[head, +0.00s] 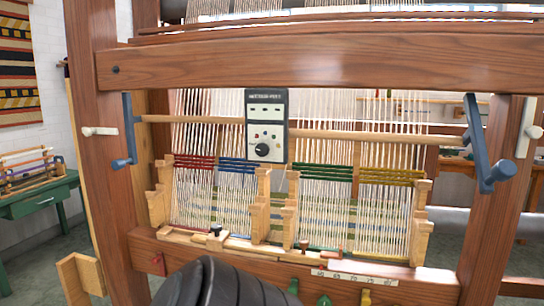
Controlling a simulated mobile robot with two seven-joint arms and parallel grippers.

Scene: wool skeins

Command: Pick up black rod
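I cannot make out a clear black rod in the head view. A small black-topped piece (215,229) stands on the light wooden ledge of the loom, left of center; it is too small to tell what it is. A large black ribbed shape at the bottom center looks like part of my own body. Neither of my grippers shows in this view.
A big wooden loom (330,65) fills the view, with a hanging control box (266,125) and blue cranks (127,130) (483,150) jutting out on both sides. Stepped wooden blocks (260,205) stand among the threads. A green table (40,195) is at left.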

